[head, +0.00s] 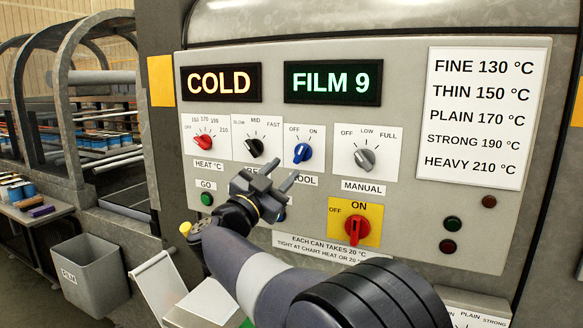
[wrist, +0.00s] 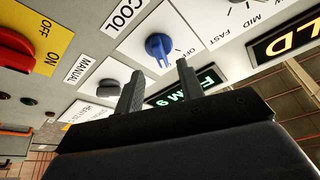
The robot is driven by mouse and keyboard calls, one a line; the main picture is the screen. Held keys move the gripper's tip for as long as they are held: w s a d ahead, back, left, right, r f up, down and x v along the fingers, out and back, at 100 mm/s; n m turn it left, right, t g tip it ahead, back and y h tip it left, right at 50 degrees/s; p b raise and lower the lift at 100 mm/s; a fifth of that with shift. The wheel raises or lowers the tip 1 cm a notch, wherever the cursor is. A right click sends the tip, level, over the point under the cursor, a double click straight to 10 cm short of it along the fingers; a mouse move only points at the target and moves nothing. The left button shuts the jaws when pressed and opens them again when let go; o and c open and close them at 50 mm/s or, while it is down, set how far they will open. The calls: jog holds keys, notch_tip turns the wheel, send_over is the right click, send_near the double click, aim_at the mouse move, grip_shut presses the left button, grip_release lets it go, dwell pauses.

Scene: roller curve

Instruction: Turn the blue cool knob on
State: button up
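The blue cool knob (head: 302,152) sits on a white plate marked OFF and ON, with the COOL label below it partly covered by my gripper. It also shows in the wrist view (wrist: 159,47), just beyond the fingertips, near the word OFF. I cannot tell its exact setting. My gripper (head: 280,174) is in front of the panel, below and left of the blue knob in the head view. In the wrist view, its two fingers (wrist: 159,69) are apart with nothing between them. No contact with the knob shows.
The panel (head: 405,130) also carries a red heat knob (head: 204,142), a black knob (head: 255,148), a grey manual knob (head: 364,158) and a red switch (head: 357,229) on a yellow plate. Displays read COLD (head: 221,83) and FILM 9 (head: 333,82). A grey bin (head: 90,277) stands at left.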

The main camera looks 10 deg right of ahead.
aim_at(298, 156)
jog(key=v, duration=0.5)
jog(key=shift+b, duration=0.35)
jog(key=p+x, duration=0.2)
jog(key=x, duration=0.8)
jog(key=shift+w+d+r, duration=0.15)
jog(key=shift+w+d, duration=0.05)
jog(key=shift+d, duration=0.05)
jog(key=shift+n, duration=0.3)
